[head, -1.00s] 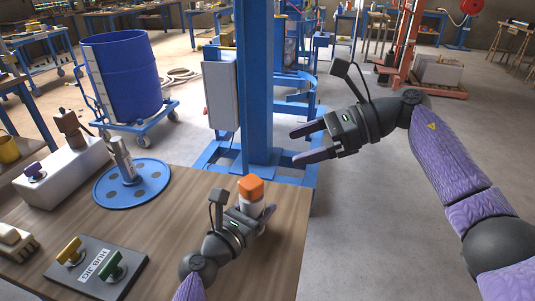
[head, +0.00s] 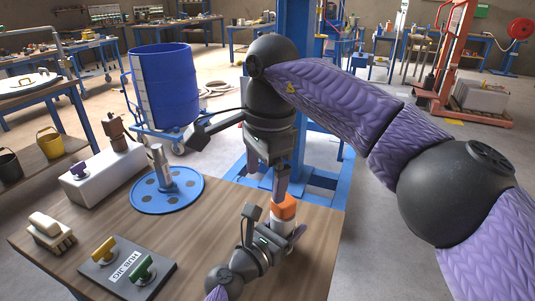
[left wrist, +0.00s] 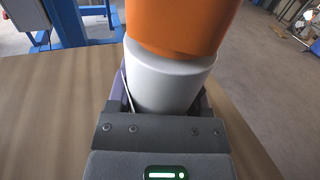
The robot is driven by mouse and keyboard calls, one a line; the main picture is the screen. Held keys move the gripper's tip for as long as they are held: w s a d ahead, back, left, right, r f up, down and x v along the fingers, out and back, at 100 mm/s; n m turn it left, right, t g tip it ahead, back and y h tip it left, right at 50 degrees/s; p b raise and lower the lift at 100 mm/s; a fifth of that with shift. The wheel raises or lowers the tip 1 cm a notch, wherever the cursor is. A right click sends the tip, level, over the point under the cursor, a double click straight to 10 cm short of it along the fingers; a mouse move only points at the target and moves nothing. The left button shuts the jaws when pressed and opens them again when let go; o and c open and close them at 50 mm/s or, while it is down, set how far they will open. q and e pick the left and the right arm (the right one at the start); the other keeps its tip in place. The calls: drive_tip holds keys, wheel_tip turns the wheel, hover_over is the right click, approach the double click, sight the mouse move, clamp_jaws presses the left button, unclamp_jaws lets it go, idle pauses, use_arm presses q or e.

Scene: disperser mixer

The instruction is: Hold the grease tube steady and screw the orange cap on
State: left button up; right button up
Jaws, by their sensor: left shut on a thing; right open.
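The white grease tube (head: 280,228) stands upright near the table's front right edge, with the orange cap (head: 284,208) on its top. My left gripper (head: 277,238) is shut around the tube's lower part. In the left wrist view the white tube (left wrist: 165,85) sits between the jaws, and the orange cap (left wrist: 180,22) rests directly on it; the cap's top is out of frame. My right gripper (head: 267,172) is open and points down just above the cap. One finger overlaps the cap's top edge in the head view; I cannot tell whether it touches.
A blue disc (head: 168,203) with a grey upright part stands left on the wooden table (head: 200,245). A blue column (head: 292,30) rises behind the tube.

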sight(283, 206)
drive_tip(key=w+d+f+t+h, duration=0.1)
drive_tip(key=f, duration=0.1)
drive_tip(key=w+d+f+t+h, duration=0.1)
drive_tip(key=f, duration=0.2)
drive_tip(key=w+d+f+n+h, duration=0.1)
drive_tip(key=f+h, duration=0.1)
drive_tip(key=f, duration=0.1)
drive_tip(key=shift+d+t, duration=0.15)
drive_tip(key=shift+t, duration=0.25)
drive_tip(key=c, duration=1.3)
drive_tip(key=m+g, duration=0.1)
drive_tip(key=m, duration=0.2)
drive_tip(key=shift+m+h, duration=0.3)
drive_tip(key=shift+h, duration=0.1)
